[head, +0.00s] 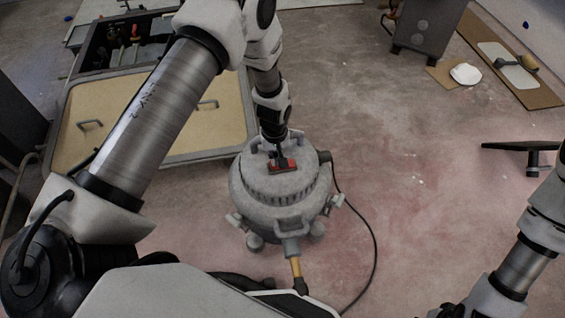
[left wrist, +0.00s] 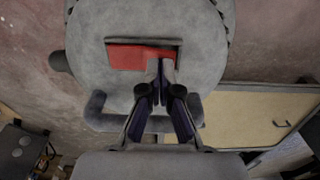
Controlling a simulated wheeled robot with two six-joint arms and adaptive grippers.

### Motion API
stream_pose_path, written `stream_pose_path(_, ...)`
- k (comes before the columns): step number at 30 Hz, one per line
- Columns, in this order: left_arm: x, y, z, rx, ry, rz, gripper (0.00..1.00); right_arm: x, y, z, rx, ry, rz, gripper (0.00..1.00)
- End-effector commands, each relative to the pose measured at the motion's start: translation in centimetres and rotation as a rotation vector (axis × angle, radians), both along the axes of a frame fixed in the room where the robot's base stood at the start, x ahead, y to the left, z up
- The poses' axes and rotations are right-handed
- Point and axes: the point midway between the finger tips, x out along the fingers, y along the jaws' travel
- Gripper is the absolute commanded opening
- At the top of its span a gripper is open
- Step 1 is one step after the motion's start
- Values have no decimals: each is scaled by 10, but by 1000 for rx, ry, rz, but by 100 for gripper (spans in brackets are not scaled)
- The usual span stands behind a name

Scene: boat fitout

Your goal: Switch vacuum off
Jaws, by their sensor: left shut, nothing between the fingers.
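The vacuum (head: 262,200) is a round grey canister standing on the floor in the middle of the head view. Its red switch (head: 286,164) sits in a dark recess on top. The switch also shows large in the left wrist view (left wrist: 128,57). My left gripper (head: 279,160) reaches down from above to the switch. Its fingers are shut and empty, with the tips at the right part of the red switch in the left wrist view (left wrist: 161,66). The tips cover part of the switch, and I cannot tell whether they press it. My right gripper is not clearly visible.
A black cable (head: 374,240) curves over the floor right of the vacuum. A tan panel with handles (head: 215,125) lies behind and left. A grey cabinet (head: 428,28) stands at the back right. Open floor (head: 420,150) lies right of the vacuum.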

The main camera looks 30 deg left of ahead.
Motion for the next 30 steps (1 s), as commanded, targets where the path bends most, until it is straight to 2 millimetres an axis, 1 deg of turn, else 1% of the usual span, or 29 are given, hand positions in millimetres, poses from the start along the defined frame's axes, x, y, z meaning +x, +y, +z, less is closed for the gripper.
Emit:
stream_pose_path(21,0,0,-10,1,-1,0,0,0,0,-6,0,0,0,40)
stream_pose_path(25,0,0,-5,1,-1,0,0,0,0,-1,0,0,0,40)
stream_pose_path(30,0,0,13,0,0,0,0,0,0,14,0,0,0,40)
